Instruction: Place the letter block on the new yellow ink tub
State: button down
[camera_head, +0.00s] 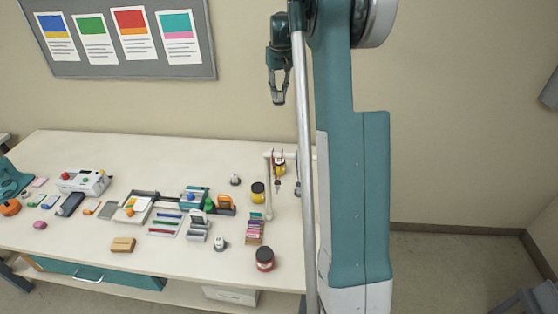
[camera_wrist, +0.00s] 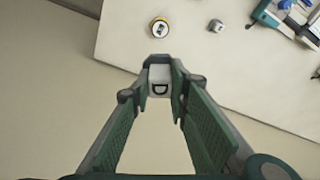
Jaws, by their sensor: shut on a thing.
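My gripper (camera_head: 277,98) is raised high above the back of the table, near the wall. In the wrist view my gripper (camera_wrist: 160,75) is shut on a light letter block (camera_wrist: 159,88) with a dark D-like mark. A yellow ink tub (camera_head: 258,192) with a dark top stands on the table below. Another yellow item (camera_head: 279,164) is behind it by a rack. One yellow-rimmed round tub (camera_wrist: 160,28) shows beyond the fingertips in the wrist view, well apart from the block; I cannot tell which it is.
A pale rack (camera_head: 267,185) stands beside the yellow tub. A red tub (camera_head: 265,259) is at the front. Small grey pieces (camera_head: 235,179) and trays of tools (camera_head: 166,222) crowd the middle. A poster board (camera_head: 127,40) hangs on the wall.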

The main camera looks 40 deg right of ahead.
notch_tip(320, 180, down, 23)
jog(key=shift+f, duration=0.2)
jog(key=shift+f+p, duration=0.55)
jog(key=shift+f, duration=2.6)
jog(key=shift+f+p, duration=0.35)
jog(key=shift+f, duration=1.5)
jog(key=shift+f, duration=0.2)
jog(key=c, duration=2.2)
grip_release()
jog(key=shift+r, duration=0.1)
